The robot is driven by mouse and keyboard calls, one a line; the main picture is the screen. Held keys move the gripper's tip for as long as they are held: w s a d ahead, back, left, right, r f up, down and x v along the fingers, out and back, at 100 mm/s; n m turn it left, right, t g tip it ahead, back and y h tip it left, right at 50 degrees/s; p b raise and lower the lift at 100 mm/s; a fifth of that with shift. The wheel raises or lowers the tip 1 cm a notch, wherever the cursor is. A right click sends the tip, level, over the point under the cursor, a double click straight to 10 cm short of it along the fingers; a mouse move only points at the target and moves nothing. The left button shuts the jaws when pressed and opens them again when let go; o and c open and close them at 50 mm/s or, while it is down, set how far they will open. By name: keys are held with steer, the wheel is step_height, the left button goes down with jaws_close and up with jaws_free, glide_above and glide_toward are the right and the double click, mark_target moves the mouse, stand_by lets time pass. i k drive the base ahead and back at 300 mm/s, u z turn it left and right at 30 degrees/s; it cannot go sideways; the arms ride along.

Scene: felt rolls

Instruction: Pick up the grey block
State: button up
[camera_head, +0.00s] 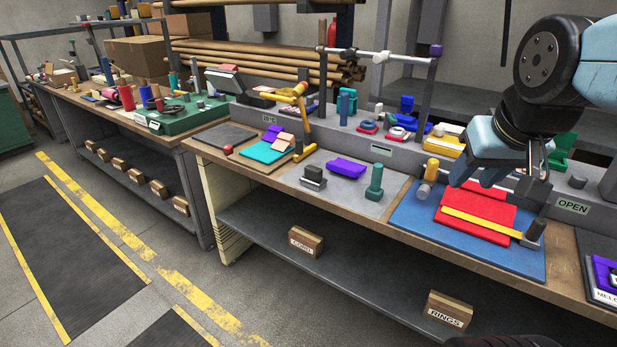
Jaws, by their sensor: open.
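My gripper (497,186) hangs at the right, its dark jaws apart, above the back of the red felt (480,210) on the blue mat (412,216). I see nothing held between the jaws. A small grey block with dark parts (313,178) lies on the light grey mat (345,196), well to the left of my gripper. I cannot tell which of these is the task's grey block.
A teal peg (375,182) and purple felt (347,167) share the light grey mat. A grey ledge with small items (382,150) runs behind. A post with a crossbar (428,85) rises at the back.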

mark_target(312, 179)
steer(key=z, duration=0.05)
steer(key=i, duration=0.7)
steer(key=u, duration=1.3)
